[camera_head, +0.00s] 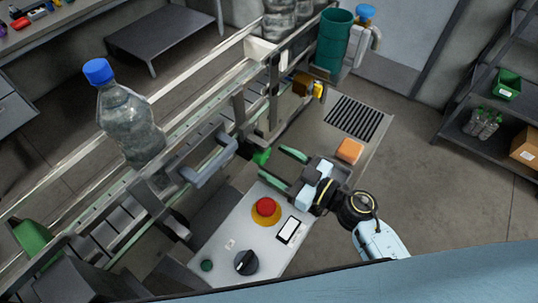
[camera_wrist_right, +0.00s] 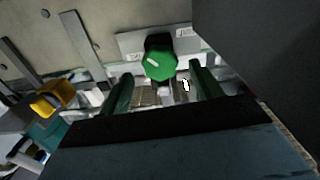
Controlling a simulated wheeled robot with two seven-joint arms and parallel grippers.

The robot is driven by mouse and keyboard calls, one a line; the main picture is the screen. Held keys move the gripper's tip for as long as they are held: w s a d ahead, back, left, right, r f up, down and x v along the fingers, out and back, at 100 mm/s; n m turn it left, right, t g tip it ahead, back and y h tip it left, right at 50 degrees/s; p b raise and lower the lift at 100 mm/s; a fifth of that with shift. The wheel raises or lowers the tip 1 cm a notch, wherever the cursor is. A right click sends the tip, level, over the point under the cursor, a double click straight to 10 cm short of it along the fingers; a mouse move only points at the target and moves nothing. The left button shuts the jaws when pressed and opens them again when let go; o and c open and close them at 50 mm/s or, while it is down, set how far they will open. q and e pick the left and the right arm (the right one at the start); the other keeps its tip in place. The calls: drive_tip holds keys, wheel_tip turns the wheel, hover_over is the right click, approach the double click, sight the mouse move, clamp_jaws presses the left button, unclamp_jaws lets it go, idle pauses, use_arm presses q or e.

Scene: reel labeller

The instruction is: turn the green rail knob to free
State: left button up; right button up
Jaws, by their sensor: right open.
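The green rail knob (camera_head: 261,157) sits on the side of the conveyor rail in the head view. In the right wrist view the green knob (camera_wrist_right: 160,65) shows as a faceted green cap with a pale pointer mark, in front of a light plate with small labels that I cannot read. My right gripper (camera_head: 280,168) is open, its two green fingers pointing at the knob from the right. In the wrist view its fingertips (camera_wrist_right: 160,82) lie to either side of and below the knob, apart from it. My left gripper is not in view.
A grey handle (camera_head: 210,163) stands left of the knob. The control panel (camera_head: 225,235) below has a red emergency button (camera_head: 265,208) and a black dial (camera_head: 246,262). A water bottle (camera_head: 127,120) stands on the conveyor. An orange block (camera_head: 350,151) lies right of my gripper.

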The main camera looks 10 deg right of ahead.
sight(266, 157)
drive_tip(key=shift+x, duration=1.5)
